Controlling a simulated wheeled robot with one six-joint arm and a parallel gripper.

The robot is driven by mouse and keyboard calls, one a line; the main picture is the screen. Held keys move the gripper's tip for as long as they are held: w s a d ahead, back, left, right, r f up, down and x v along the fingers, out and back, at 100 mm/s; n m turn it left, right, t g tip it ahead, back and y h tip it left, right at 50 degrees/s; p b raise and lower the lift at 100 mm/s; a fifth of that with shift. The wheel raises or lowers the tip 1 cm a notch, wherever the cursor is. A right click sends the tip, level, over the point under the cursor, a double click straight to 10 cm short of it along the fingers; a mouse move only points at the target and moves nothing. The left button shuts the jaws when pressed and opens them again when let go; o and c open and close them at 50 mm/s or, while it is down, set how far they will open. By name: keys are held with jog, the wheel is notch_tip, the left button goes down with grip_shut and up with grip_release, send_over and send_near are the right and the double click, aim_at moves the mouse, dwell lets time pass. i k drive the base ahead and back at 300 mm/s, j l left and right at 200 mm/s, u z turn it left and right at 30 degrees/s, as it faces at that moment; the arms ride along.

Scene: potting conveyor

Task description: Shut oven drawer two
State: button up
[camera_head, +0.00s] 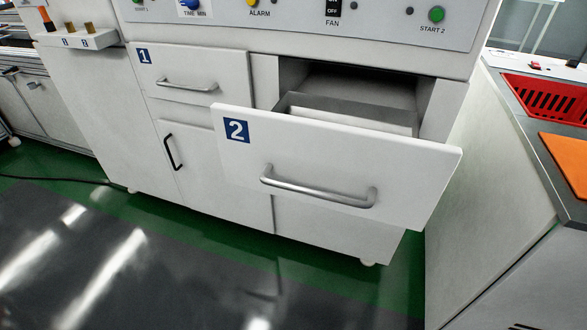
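Oven drawer two (330,155) is a white drawer front with a blue "2" label at its upper left and a silver bar handle (318,188). It stands pulled out from the white oven cabinet (262,75), and a dark opening shows behind and above it. Part of the drawer's inside wall (345,112) shows behind the front. Drawer one (190,75), with a blue "1" label, is shut at the upper left. My gripper is not in view.
A control panel with knobs and buttons (300,15) runs above the drawers. A lower door (195,160) with a black handle is shut. A counter (530,120) with a red basket (550,98) and an orange board (570,160) stands close at the right. The floor in front (140,270) is clear.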

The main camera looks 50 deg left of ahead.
aim_at(364, 160)
jog(key=u, duration=1.85)
jog(key=k+l, duration=0.05)
